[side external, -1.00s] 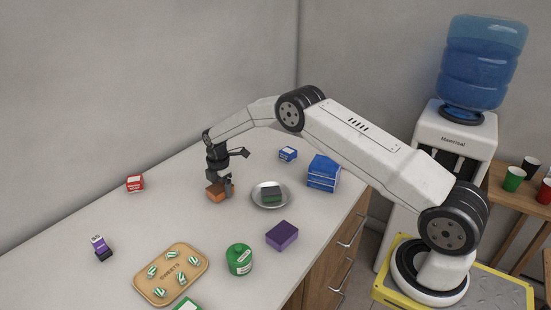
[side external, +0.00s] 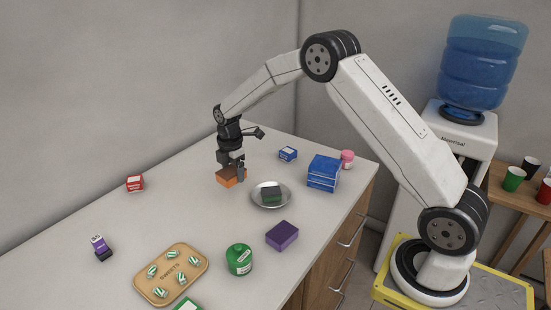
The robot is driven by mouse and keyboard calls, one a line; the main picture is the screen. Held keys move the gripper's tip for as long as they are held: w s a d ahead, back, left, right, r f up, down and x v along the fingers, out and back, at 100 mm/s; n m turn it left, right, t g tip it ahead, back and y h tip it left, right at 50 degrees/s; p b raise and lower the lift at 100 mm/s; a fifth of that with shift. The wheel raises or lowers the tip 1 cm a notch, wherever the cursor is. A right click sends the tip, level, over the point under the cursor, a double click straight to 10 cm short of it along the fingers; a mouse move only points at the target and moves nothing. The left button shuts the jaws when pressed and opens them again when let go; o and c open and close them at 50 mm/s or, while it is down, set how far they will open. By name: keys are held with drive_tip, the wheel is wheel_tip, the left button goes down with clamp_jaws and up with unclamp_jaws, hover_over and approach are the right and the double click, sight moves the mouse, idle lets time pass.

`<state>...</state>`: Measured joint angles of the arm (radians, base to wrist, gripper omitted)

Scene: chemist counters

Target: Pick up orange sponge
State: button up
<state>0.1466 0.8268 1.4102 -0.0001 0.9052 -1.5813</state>
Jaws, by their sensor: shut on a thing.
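The orange sponge (side external: 228,178) is a small orange block at the far part of the counter, left of the metal plate. My gripper (side external: 232,167) points down and is shut on the sponge from above. The fingers hide part of the sponge's top and right side. It seems to be held a little above the counter, but the exact gap is hard to tell from this view.
A purple sponge (side external: 282,235), green jar (side external: 239,259) and sweets tray (side external: 154,289) stand nearer. Blue boxes (side external: 323,173) stand right.

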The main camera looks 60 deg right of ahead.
drive_tip(key=s+r, duration=0.3)
drive_tip(key=s, duration=0.4)
drive_tip(key=shift+s+a+r, duration=0.15)
drive_tip(key=shift+s+a, duration=0.05)
drive_tip(key=shift+a, duration=0.25)
drive_tip(key=shift+a, duration=0.15)
